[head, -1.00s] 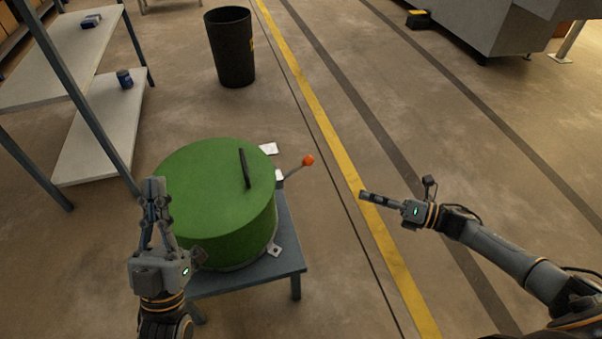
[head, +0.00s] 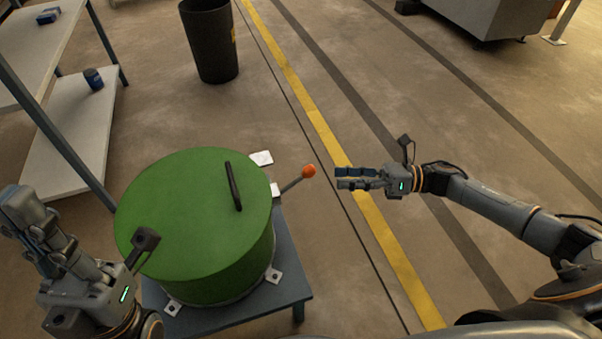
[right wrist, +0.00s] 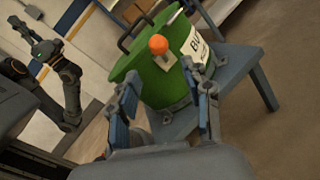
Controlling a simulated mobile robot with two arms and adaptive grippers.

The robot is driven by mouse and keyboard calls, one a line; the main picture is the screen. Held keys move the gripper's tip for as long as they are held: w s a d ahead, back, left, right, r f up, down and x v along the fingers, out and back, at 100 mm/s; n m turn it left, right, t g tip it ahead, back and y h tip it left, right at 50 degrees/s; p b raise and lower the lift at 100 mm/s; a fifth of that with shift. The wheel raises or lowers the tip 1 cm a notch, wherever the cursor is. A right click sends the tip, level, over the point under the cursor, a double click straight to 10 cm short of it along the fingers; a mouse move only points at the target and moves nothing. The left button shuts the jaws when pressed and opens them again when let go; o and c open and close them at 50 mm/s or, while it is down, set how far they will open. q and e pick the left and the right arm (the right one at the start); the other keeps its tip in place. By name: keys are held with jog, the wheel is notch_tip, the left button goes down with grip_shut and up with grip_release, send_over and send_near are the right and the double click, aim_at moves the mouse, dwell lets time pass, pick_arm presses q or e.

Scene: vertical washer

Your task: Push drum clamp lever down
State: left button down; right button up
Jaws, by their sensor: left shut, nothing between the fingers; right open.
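The green drum (head: 196,215) stands upright on a blue-grey stand, with a black handle (head: 233,186) on its lid. The clamp lever sticks out from the drum's right side, up and outward, and ends in an orange knob (head: 308,171). The knob also shows in the right wrist view (right wrist: 158,44), ahead of the fingers. My right gripper (head: 338,178) is open and empty, a short way right of the knob with its fingers pointing toward it, apart from it. My left gripper (head: 22,205) is shut and empty, left of the drum.
The blue-grey stand (head: 291,281) has clamp feet around the drum's base. A shelf (head: 62,130) stands at the left and a black bin (head: 210,45) at the back. The floor right of the drum, along the yellow line (head: 300,92), is clear.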

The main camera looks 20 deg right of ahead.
aim_at(302, 176)
jog(key=b+x, duration=0.1)
jog(key=x, duration=0.9)
jog(key=shift+w+a, duration=0.1)
jog(key=shift+a, duration=0.05)
grip_shut()
